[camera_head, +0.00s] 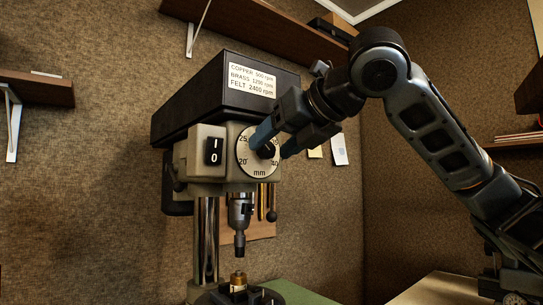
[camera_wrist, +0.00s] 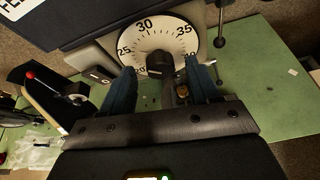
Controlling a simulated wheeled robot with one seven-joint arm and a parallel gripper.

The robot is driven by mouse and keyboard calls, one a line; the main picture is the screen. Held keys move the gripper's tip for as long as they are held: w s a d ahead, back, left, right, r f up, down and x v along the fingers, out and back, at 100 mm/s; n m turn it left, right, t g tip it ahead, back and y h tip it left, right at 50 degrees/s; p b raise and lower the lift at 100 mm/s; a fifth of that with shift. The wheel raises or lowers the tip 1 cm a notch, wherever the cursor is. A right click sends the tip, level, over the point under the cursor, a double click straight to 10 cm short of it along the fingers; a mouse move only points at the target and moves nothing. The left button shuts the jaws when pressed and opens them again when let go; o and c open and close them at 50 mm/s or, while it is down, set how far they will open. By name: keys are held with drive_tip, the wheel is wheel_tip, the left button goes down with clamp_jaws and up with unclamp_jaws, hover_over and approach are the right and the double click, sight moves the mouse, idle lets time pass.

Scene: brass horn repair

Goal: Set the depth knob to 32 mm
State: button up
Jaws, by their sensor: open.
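The depth knob (camera_head: 268,151) is a small dark knob at the centre of a round pale dial (camera_head: 246,162) on the drill press's head. The dial is marked in mm, with 20, 25 and 40 readable in the head view. In the wrist view the dial (camera_wrist: 150,38) shows 25, 30 and 35, and the knob (camera_wrist: 159,69) sits below them. My gripper (camera_head: 274,143) is open at the dial, its blue fingers on either side of the knob. In the wrist view the gripper (camera_wrist: 160,68) shows gaps between fingers and knob. The knob's pointer is too small to read.
The drill press (camera_head: 172,103) has a black 1/0 switch (camera_head: 214,151) left of the dial and a chuck (camera_head: 240,210) below. A lever with a dark ball (camera_head: 271,216) hangs below the dial. A green bench top (camera_wrist: 262,75) lies beneath. Wall shelves stand left and above.

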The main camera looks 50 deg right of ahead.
drive_tip(key=shift+w+d+f, duration=0.2)
drive_tip(key=shift+w+f, duration=0.05)
drive_tip(key=shift+w, duration=0.35)
drive_tip(key=c, duration=1)
drive_tip(key=shift+c, duration=0.2)
